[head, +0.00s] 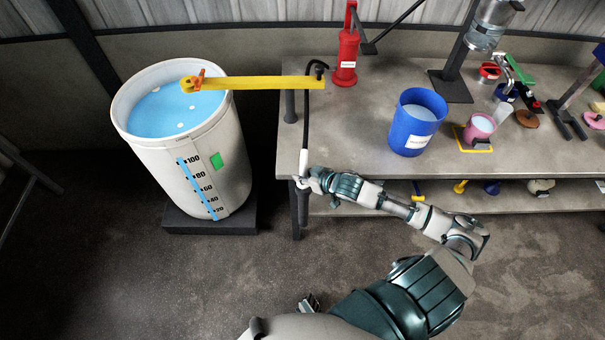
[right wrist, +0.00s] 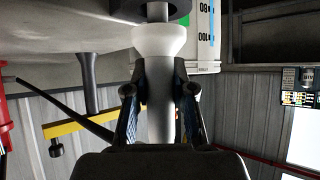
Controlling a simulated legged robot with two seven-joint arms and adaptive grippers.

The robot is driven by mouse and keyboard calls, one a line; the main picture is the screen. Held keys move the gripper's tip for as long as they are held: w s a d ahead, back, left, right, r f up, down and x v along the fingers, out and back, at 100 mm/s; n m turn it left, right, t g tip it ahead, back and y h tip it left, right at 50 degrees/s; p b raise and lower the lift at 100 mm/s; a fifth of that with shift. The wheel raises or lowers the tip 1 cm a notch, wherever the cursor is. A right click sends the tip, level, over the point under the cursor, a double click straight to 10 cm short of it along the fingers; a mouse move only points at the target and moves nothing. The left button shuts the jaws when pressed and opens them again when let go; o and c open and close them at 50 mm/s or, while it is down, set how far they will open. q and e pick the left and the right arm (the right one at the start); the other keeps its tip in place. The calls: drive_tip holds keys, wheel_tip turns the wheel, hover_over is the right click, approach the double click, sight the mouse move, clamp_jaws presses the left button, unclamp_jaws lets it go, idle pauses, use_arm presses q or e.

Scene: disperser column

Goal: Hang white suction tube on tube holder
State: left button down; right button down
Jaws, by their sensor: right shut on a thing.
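The white suction tube (head: 303,161) is at the left front corner of the table, with a black hose rising from it. My right gripper (head: 306,183) is there too, its fingers closed around the tube. In the right wrist view the tube (right wrist: 160,100) sits between both fingers, and its flared white end (right wrist: 158,41) is at or against a dark round part (right wrist: 164,9). I cannot tell whether they touch or whether that part is the tube holder.
A white barrel (head: 228,178) of blue liquid stands left of the table (head: 345,120). A yellow bar (head: 265,83) reaches from above the barrel to the table. A blue bucket (head: 415,140), a red pump (head: 347,55) and a pink cup (head: 479,127) stand on the table.

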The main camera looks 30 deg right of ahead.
drive_tip(key=shift+f, duration=0.7)
drive_tip(key=c, duration=0.9)
unclamp_jaws()
drive_tip(key=shift+f, duration=0.1)
drive_tip(key=v, duration=1.2)
drive_tip(key=shift+d, duration=0.1)
